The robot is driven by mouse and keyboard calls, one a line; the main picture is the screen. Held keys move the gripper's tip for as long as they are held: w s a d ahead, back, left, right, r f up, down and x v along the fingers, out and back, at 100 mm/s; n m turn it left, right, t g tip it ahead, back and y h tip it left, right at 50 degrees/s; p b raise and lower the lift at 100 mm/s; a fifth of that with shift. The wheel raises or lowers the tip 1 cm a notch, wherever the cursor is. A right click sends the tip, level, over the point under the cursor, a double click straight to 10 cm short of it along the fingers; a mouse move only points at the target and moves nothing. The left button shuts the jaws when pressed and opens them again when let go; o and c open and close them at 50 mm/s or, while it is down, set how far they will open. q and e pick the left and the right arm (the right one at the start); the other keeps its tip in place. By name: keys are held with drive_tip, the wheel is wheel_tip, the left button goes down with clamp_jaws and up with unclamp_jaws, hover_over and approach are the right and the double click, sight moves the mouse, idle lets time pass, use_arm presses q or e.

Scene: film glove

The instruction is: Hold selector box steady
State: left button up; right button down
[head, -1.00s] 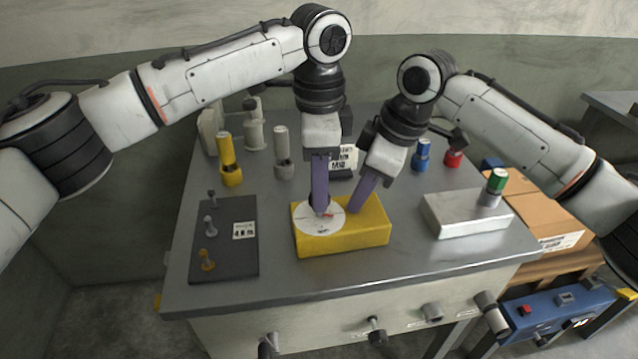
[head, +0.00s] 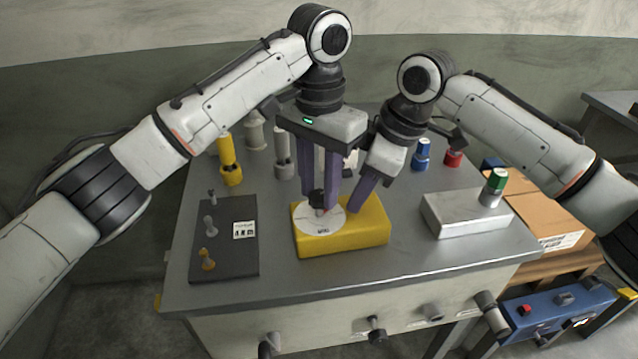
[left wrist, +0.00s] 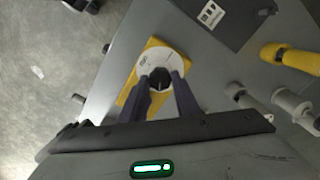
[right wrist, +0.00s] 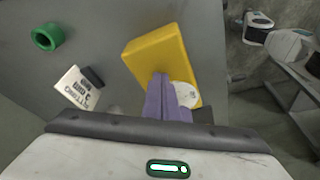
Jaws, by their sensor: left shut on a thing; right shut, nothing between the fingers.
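The yellow selector box (head: 355,238) lies on the grey table, with a white round dial (head: 320,224) on its top left. A dark knob (head: 316,197) with a small red mark stands on the dial. My left gripper (head: 320,200) points down and is shut on the knob; the left wrist view shows the dark knob (left wrist: 160,78) between its fingertips. My right gripper (head: 358,208) is shut and empty, its fingertips at the box top just right of the dial. In the right wrist view, its fingers hide part of the dial (right wrist: 185,95); I cannot tell whether they press on the box.
A dark plate (head: 225,262) with several small levers lies left of the box. A silver box (head: 465,218) with a green-topped knob (head: 497,180) stands to the right. Yellow (head: 228,160) and grey posts stand behind. Bare table lies between the boxes.

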sight(319, 196)
use_arm(q)
drive_tip(key=shift+s+d+n, duration=0.1)
drive_tip(key=shift+n, duration=0.4)
idle(0.3)
drive_tip(key=o, duration=1.1)
drive_tip(key=shift+c, duration=0.2)
wheel_tip(319, 196, up, 12)
drive_tip(key=shift+s+r, duration=0.1)
